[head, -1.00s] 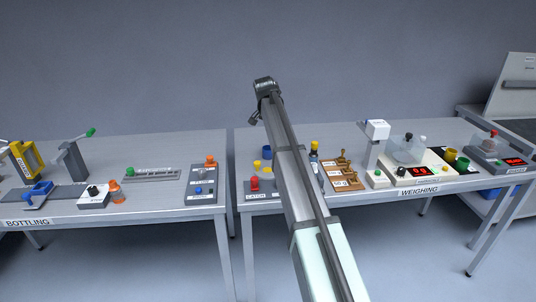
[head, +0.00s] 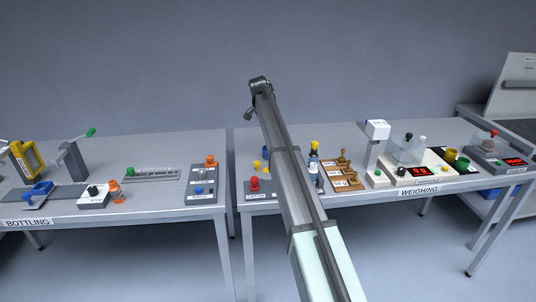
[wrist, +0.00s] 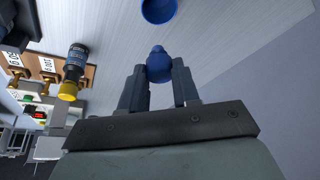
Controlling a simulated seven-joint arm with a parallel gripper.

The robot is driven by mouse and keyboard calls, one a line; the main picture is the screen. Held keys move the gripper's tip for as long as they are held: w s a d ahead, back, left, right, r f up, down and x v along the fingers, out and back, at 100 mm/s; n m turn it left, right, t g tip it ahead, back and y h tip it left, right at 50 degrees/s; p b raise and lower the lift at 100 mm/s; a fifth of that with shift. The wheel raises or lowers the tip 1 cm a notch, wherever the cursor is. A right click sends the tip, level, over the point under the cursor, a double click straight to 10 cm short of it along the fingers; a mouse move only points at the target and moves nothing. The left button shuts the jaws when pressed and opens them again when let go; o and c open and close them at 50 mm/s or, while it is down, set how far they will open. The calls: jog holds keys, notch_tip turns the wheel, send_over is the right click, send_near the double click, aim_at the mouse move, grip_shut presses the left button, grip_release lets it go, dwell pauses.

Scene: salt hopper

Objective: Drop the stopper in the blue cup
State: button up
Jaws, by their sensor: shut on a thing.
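In the wrist view my gripper (wrist: 158,88) is shut on a blue rounded stopper (wrist: 158,64), held between the fingertips. The blue cup (wrist: 158,11) shows at the top edge of the wrist view, just beyond the stopper and apart from it in the picture; it is partly cut off. In the head view the blue cup (head: 266,151) stands on the right-hand table, partly hidden by my arm. My gripper (head: 248,115) hangs at the arm's end in the head view, small and dark; the stopper cannot be made out there.
A dark bottle with a yellow top (wrist: 73,70) stands left in the wrist view.

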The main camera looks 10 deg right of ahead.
jog(key=shift+f, duration=1.45)
jog(key=o, duration=1.1)
jog(key=v, duration=1.3)
jog(key=shift+r, duration=0.45)
jog(key=shift+s, duration=0.1)
